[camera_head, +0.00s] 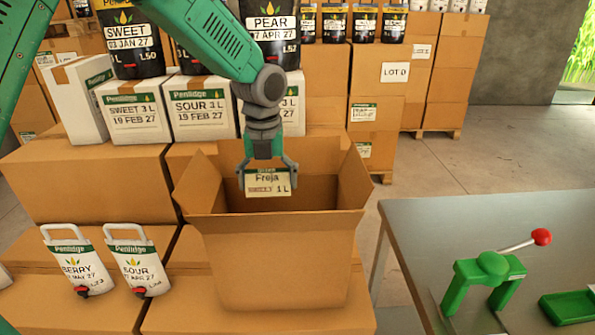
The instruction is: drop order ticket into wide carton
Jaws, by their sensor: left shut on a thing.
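My left gripper (267,174) reaches in from the upper left and points down. It is shut on the order ticket (267,186), a small pale card with a green top strip that reads "Freja" and "1 L". The ticket hangs upright in front of the opening of the wide carton (282,258). The carton is brown, with its flaps spread open, and stands on brown boxes. The ticket appears over the opening, but its exact depth is hard to tell. The carton's floor is hidden by its front wall. My right gripper is not in view.
Two white pouches marked Berry (88,262) and Sour (138,262) stand left of the carton. White Penfidge boxes (200,108) and black bags stand behind. A grey table (450,215) at right holds a green press (487,275) with a red-knobbed lever and a green tray (568,307).

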